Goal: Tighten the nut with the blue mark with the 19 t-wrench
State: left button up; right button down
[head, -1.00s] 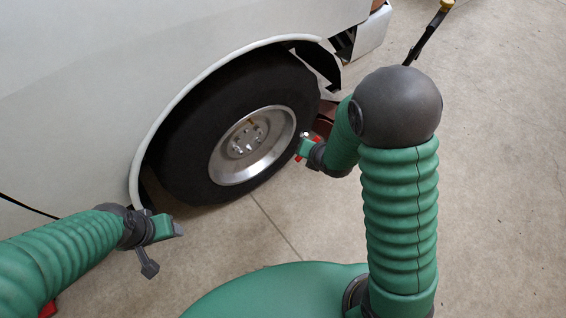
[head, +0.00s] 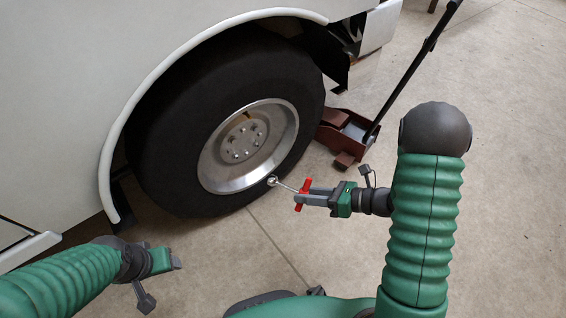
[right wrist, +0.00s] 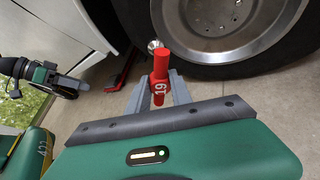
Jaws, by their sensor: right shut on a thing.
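My right gripper (head: 308,196) is shut on the red handle of the 19 t-wrench (head: 285,186), in front of the wheel's lower right. The wrench's silver shaft points left and ends in a round socket, in front of the tire. In the right wrist view the red handle (right wrist: 160,65) carries a white "19" and stands between the fingers. The wheel nuts (head: 240,150) sit in a ring on the silver rim, with the socket apart from them. I cannot make out a blue mark. My left gripper (head: 174,263) is at the lower left, its jaws unclear.
The black tire (head: 165,150) stands under the white vehicle body (head: 70,80). A reddish-brown floor jack (head: 345,130) with a long black handle stands right of the wheel. The concrete floor (head: 500,120) at the right is clear.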

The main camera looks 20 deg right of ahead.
jog(key=w+f+m+t+h+b, duration=0.1)
jog(key=w+f, duration=0.3)
jog(key=w, duration=0.8)
jog(key=w+a+f+m+t+h+b, duration=0.1)
jog(key=w+f, duration=0.4)
jog(key=w, duration=0.8)
jog(key=m+t+h+b, duration=0.1)
jog(key=m+t+h, duration=0.1)
jog(key=shift+a+f+m, duration=0.15)
jog(key=shift+f+m, duration=0.1)
jog(key=shift+m, duration=0.15)
jog(key=shift+r, duration=0.1)
jog(key=shift+r, duration=0.15)
jog(key=shift+w, duration=0.1)
